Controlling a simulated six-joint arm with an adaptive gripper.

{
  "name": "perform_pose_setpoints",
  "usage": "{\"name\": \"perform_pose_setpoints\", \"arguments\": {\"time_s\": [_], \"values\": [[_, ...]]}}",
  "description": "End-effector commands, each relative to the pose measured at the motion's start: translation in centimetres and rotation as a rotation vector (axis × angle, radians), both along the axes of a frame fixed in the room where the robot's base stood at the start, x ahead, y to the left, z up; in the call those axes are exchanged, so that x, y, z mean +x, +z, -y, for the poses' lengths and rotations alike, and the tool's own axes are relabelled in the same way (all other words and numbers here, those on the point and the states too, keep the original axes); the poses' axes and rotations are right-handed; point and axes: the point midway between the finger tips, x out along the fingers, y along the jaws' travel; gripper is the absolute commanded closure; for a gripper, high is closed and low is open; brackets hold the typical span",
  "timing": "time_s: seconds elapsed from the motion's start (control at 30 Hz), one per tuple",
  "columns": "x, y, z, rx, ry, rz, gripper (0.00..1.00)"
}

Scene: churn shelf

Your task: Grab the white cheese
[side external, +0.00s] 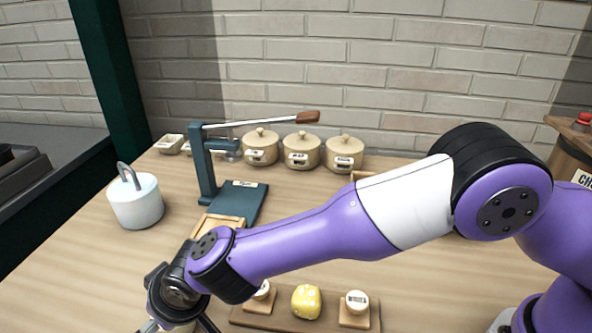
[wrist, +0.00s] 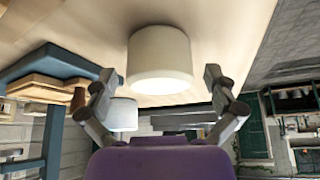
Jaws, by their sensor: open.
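A plain white cylinder (wrist: 160,58), which looks like the white cheese, stands on the table in the wrist view. My gripper (wrist: 158,82) is open, with one finger to each side of the cylinder in the picture. The cylinder looks a little beyond the fingertips, and I see no contact. In the side view my gripper (side external: 180,326) is low at the bottom left, partly cut off by the frame edge. The white cylinder does not show there.
A white weight with a metal handle (side external: 136,203) stands at the left; its body shows behind the cylinder (wrist: 121,114). The teal lever press (side external: 237,203) stands behind my gripper. A wooden board (side external: 257,323) holds a yellow cheese (side external: 306,301). Lidded pots (side external: 302,157) line the back.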

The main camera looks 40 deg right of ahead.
Motion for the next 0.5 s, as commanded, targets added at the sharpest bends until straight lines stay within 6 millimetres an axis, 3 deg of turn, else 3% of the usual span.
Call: {"name": "perform_pose_setpoints", "arguments": {"time_s": [0.03, 0.1, 0.17, 0.5], "values": [[-0.01, 0.0, 0.01, 0.0, 0.0, 0.0, 0.1], [-0.01, 0.01, 0.02, 0.0, 0.0, 0.0, 0.45], [-0.02, 0.0, 0.02, 0.0, 0.0, 0.0, 0.73], [-0.05, 0.01, 0.03, -0.002, 0.0, -0.001, 0.75]]}}
